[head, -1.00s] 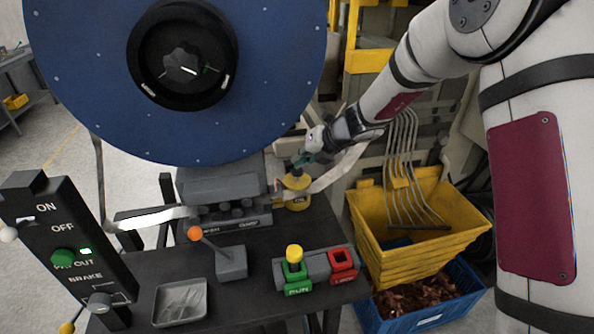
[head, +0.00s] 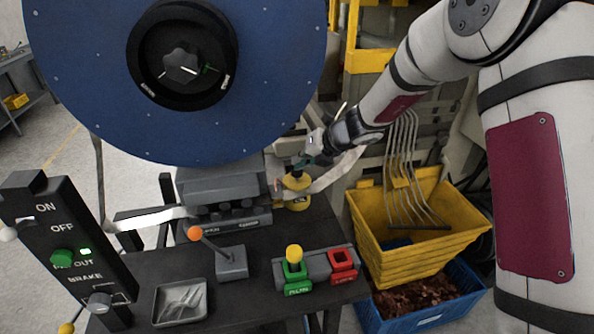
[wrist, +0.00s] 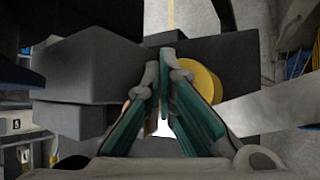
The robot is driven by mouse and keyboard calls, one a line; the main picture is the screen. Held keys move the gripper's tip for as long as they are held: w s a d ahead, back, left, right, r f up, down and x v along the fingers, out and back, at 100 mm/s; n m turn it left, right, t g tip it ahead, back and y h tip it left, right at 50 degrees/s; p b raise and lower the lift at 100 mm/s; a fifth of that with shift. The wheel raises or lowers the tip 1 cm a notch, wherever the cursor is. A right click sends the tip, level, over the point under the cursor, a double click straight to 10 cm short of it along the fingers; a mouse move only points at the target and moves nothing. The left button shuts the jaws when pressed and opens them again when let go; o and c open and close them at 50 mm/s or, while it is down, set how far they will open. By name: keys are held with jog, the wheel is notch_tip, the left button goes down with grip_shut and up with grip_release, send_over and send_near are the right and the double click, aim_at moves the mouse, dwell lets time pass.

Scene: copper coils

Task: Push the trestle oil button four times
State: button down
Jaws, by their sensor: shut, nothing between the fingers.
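The yellow oiler (head: 297,199), a round squat can with a label on its front, stands at the back right of the dark bench, beside the grey block under the blue reel. My gripper (head: 299,165) is shut and empty, its fingertips pointing down at the oiler's top. The fingers partly cover the top, so I cannot tell whether they touch the button or how far it is pressed. In the wrist view my closed green-sided fingers (wrist: 166,58) meet at the tips, with the round yellow oiler (wrist: 207,82) partly hidden behind the right finger.
The blue reel (head: 80,75) stands close to the left of my gripper. A grey strip (head: 340,174) runs right of the oiler. Green (head: 296,275) and red (head: 342,265) button boxes and an orange-knobbed lever (head: 232,262) stand nearer. A yellow bin (head: 400,265) is at right.

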jog(key=shift+f, duration=0.65)
dwell(0.4)
jog(key=shift+r, duration=1.4)
jog(key=shift+r+p, duration=0.4)
jog(key=shift+r, duration=2.1)
notch_tip(320, 180, up, 4)
jog(key=shift+f, duration=0.1)
jog(key=shift+f, duration=0.1)
